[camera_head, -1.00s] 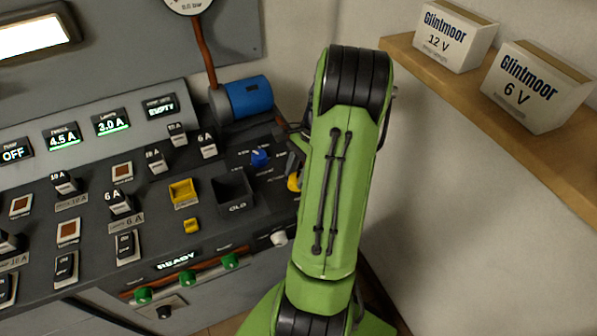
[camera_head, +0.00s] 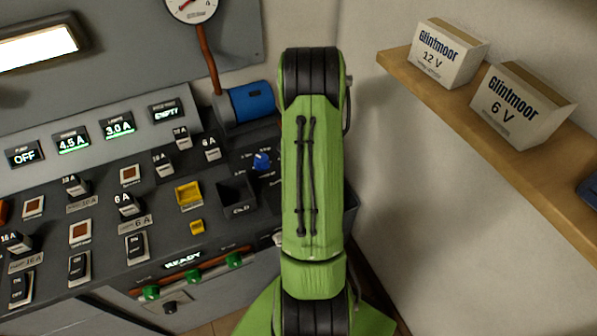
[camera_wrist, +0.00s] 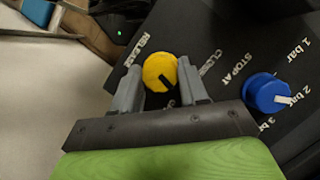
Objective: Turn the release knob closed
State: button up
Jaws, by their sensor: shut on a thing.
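The release knob (camera_wrist: 160,73) is a yellow round knob with a dark pointer mark, seen in the wrist view on the black panel. The lettering around it is partly covered; "RELEASE" shows to its upper left and part of "CLOSED" to its upper right. My gripper (camera_wrist: 158,82) has one grey finger on each side of the knob and is shut on it. In the head view my green arm hides the knob and the gripper.
A blue knob (camera_wrist: 268,93) with a pressure scale in bar sits right of the yellow knob; it also shows in the head view (camera_head: 262,161). A shelf (camera_head: 480,103) with a 12 V box (camera_head: 447,55) and a 6 V box (camera_head: 520,107) is at the right.

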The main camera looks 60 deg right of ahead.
jog(key=n+g, duration=0.1)
jog(key=n, duration=0.1)
jog(key=n+h+p, duration=0.1)
jog(key=n, duration=0.2)
jog(key=shift+w+a+n+g, duration=0.1)
jog(key=shift+n+g, duration=0.2)
jog(key=shift+g, duration=0.1)
jog(key=n+h, duration=0.1)
jog(key=n, duration=0.1)
jog(key=n+g+h+p, duration=0.1)
jog(key=n, duration=0.2)
jog(key=shift+a, duration=0.1)
jog(key=o, duration=1)
jog(key=shift+o, duration=0.2)
jog(key=shift+w+r, duration=0.1)
jog(key=p+v, duration=0.3)
jog(key=v, duration=1.2)
jog(key=shift+r, duration=0.3)
jog(key=shift+w+a, duration=0.1)
jog(key=shift+a, duration=0.1)
